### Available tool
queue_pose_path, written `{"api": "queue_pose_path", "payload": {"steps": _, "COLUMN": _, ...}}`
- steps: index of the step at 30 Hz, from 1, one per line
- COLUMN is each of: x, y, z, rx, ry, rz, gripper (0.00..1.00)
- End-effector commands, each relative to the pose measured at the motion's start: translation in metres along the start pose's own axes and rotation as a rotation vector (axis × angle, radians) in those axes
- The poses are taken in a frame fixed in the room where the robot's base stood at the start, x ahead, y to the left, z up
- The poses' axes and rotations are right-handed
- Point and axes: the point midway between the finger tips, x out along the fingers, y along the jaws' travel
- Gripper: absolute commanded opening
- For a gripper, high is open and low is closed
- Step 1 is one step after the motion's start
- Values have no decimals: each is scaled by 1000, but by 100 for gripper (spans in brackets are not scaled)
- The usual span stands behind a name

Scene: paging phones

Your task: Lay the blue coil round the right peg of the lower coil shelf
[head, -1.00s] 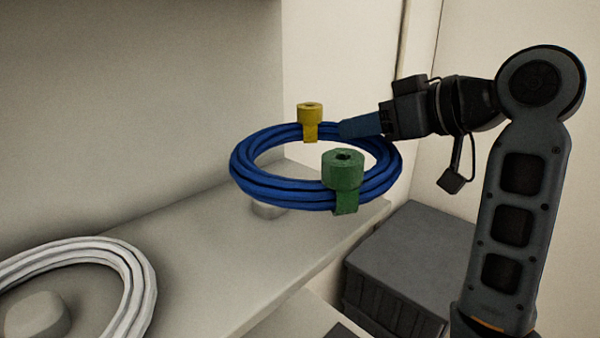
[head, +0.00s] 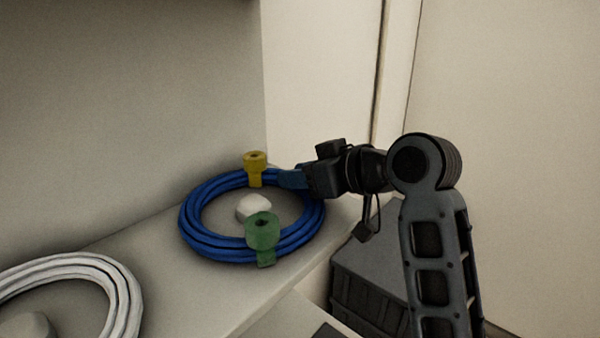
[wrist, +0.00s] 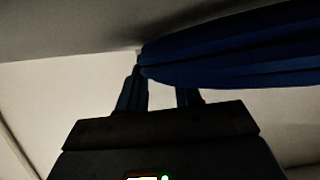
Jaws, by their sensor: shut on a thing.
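The blue coil (head: 196,243) is at the right end of the pale coil shelf (head: 178,300) in the head view, with a yellow clip (head: 256,165) at its back and a green clip (head: 263,235) at its front. The right peg (head: 250,205) shows through the coil's opening, so the coil appears to be around it. My gripper (head: 291,179) is shut on the coil's back right side. I cannot tell whether the coil rests fully on the shelf. In the wrist view the blue coil (wrist: 235,50) runs to the right from my gripper's fingers (wrist: 160,92).
A white coil (head: 122,290) lies around another peg (head: 25,328) at the left of the shelf. A dark grey box (head: 372,275) stands beyond the shelf's right end, below my arm. Walls close off the back and right.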

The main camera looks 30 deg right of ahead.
Motion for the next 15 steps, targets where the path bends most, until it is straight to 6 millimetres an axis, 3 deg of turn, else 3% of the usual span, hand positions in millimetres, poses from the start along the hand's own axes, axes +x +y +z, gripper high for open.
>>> {"api": "queue_pose_path", "payload": {"steps": 2, "x": 1, "y": -1, "z": 1, "rx": -4, "ry": -3, "rz": -1, "gripper": 0}}
{"api": "queue_pose_path", "payload": {"steps": 3, "x": 1, "y": -1, "z": 2, "rx": -4, "ry": -6, "rz": -1, "gripper": 38}}
{"api": "queue_pose_path", "payload": {"steps": 10, "x": 1, "y": -1, "z": 2, "rx": -3, "ry": -4, "rz": -1, "gripper": 59}}
{"api": "queue_pose_path", "payload": {"steps": 15, "x": 1, "y": 0, "z": 1, "rx": -2, "ry": -3, "rz": -1, "gripper": 59}}
